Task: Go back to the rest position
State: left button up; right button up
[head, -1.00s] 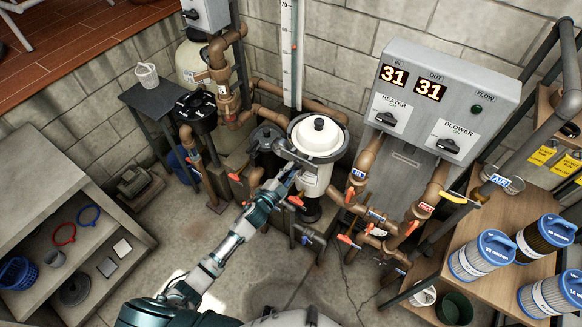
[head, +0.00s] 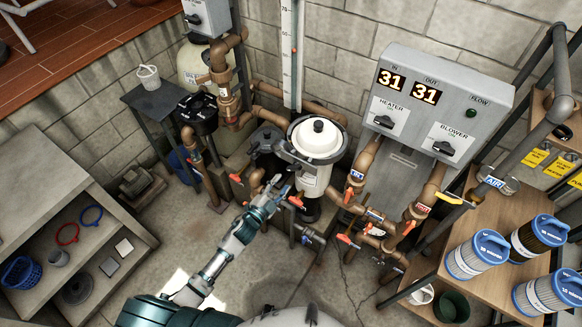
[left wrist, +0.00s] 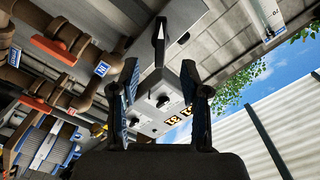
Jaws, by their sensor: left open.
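My left gripper (head: 276,190) is open and empty in the head view, in front of the white-lidded filter housing (head: 317,140) and apart from its lid. In the left wrist view the two fingers of my left gripper (left wrist: 158,95) stand spread, with nothing between them. Behind them shows the grey heater and blower control box (left wrist: 160,60), which is also at the upper right of the head view (head: 440,105). My right gripper is in neither view.
Brown pipes with orange-handled valves (head: 348,240) stand right of my left gripper. A wooden shelf (head: 490,285) with blue-capped filter cartridges (head: 477,255) is at the right. A grey shelf unit (head: 60,195) stands at the left. The concrete floor (head: 190,235) between is mostly clear.

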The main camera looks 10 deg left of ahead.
pick_arm(q)
jog(key=shift+s+a, duration=0.1)
jog(key=shift+s, duration=0.15)
